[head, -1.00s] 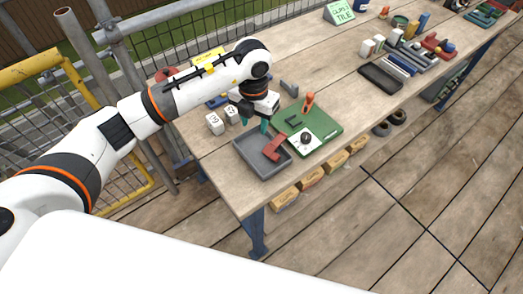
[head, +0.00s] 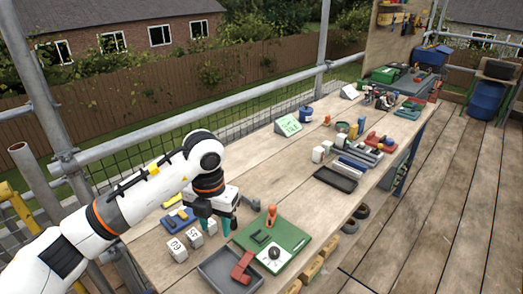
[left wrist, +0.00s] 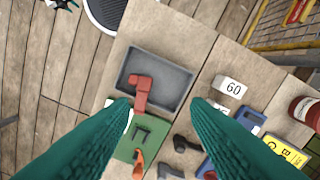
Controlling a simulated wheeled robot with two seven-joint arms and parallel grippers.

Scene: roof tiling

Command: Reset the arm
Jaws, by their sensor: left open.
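My left gripper (head: 213,226) hangs over the near end of the wooden workbench, its teal fingers apart and empty. In the left wrist view the two fingers (left wrist: 162,105) frame a grey tray (left wrist: 170,82) with a red piece (left wrist: 142,92) lying in it. The tray (head: 213,266) also shows in the head view, just in front of the gripper. A green board (head: 292,237) with an orange-handled tool (head: 271,214) lies to the right of the gripper. My right gripper is not in view.
White numbered blocks (head: 177,249) stand left of the gripper. A black tray (head: 335,179), a green sign (head: 288,125) and several tools sit farther along the bench. Scaffold rails (head: 200,112) run behind it.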

